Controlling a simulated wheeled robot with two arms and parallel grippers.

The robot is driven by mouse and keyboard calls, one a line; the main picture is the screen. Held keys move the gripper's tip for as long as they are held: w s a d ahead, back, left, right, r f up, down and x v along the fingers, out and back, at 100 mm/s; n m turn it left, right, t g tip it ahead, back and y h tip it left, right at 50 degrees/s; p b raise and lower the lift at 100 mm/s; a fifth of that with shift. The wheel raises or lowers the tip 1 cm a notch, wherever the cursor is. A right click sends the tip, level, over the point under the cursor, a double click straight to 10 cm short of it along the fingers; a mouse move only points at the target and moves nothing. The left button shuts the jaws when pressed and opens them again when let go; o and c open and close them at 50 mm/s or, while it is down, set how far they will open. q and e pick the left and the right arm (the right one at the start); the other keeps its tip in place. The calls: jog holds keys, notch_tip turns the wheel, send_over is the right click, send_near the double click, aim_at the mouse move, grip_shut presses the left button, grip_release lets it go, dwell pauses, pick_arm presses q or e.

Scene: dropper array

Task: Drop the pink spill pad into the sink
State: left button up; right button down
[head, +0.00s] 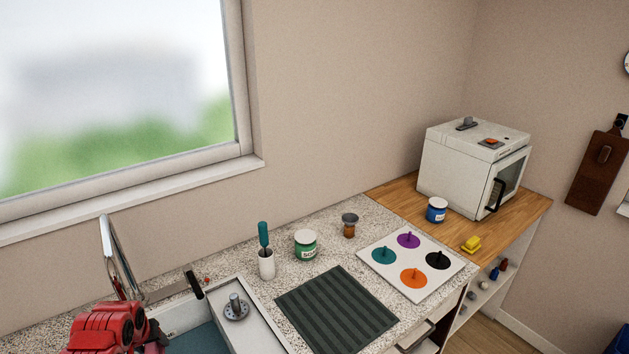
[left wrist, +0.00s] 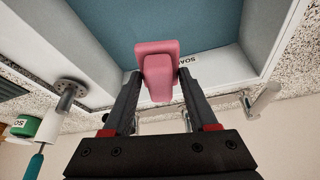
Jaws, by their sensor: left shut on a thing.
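The pink spill pad (left wrist: 158,72) is between the fingers of my left gripper (left wrist: 157,80) in the left wrist view. The gripper is shut on it. Behind the pad in that view is the blue floor of the sink (left wrist: 105,28) and part of its pale wall. In the head view my left gripper's red body (head: 105,328) is at the lower left, beside the sink (head: 262,322), whose blue inside shows only in part. The pad is not visible in the head view. My right gripper is in neither view.
A chrome faucet (head: 118,255) rises behind the sink. A metal strainer (head: 236,307) sits on the sink's right ledge. A white cup with a teal-handled tool (head: 266,264), a green jar (head: 306,244) and a dark ridged mat (head: 336,309) are to the right.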

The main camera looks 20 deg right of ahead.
pick_arm(q)
jog(key=shift+s+f, duration=0.1)
jog(key=shift+f, duration=0.15)
notch_tip(320, 180, down, 5)
jog(key=shift+f+b, duration=0.1)
jog(key=shift+b, duration=0.75)
jog(key=o, duration=1.4)
